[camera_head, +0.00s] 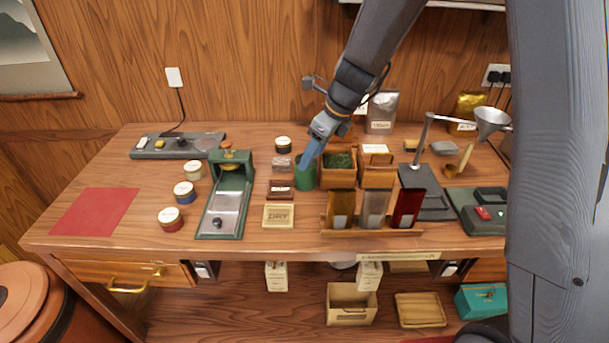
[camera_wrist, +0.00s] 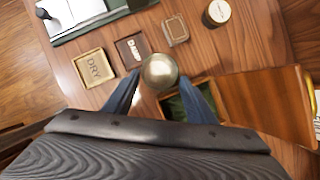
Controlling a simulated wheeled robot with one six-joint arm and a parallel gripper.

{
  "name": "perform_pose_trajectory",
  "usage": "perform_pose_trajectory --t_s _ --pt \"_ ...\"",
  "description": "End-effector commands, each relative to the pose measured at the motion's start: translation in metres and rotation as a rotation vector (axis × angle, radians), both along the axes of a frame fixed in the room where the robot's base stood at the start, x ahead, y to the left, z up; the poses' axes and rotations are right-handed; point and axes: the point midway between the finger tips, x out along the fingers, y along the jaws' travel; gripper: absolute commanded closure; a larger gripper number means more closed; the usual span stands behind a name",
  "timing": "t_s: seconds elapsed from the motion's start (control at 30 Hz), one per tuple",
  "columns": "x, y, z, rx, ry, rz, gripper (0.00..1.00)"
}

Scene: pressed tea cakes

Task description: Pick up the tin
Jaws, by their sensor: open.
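A green cylindrical tin (camera_head: 305,180) stands upright on the table, left of the wooden box of green leaves. In the wrist view its round, brass-coloured top (camera_wrist: 160,71) lies between my fingertips. My gripper (camera_head: 309,157) is over the tin, pointing down, with its blue fingers apart. In the wrist view, one finger of my gripper (camera_wrist: 160,80) is on each side of the tin's top and nothing is held. The head view shows only part of the fingers, and I cannot tell how far down the tin they reach.
The wooden box of leaves (camera_head: 338,181) stands close to the tin's right. A dark red tray (camera_head: 280,196) and the DRY tray (camera_head: 278,223) lie at its left and front. A dark tin with a pale lid (camera_head: 283,144) is behind. A rack of packets (camera_head: 372,231) stands front right.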

Motion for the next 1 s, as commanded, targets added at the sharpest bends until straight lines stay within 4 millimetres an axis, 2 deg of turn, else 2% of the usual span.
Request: perform_pose_trajectory --t_s 0.43,0.77,0.8,1.0 --pt "0.009 0.02 -0.043 0.0 0.003 0.002 0.49" --pt "0.01 0.022 -0.05 0.0 0.0 0.003 0.49" --pt "0.01 0.022 -0.05 0.0 0.0 0.003 0.51" --pt "0.01 0.022 -0.05 0.0 0.0 0.003 0.81"
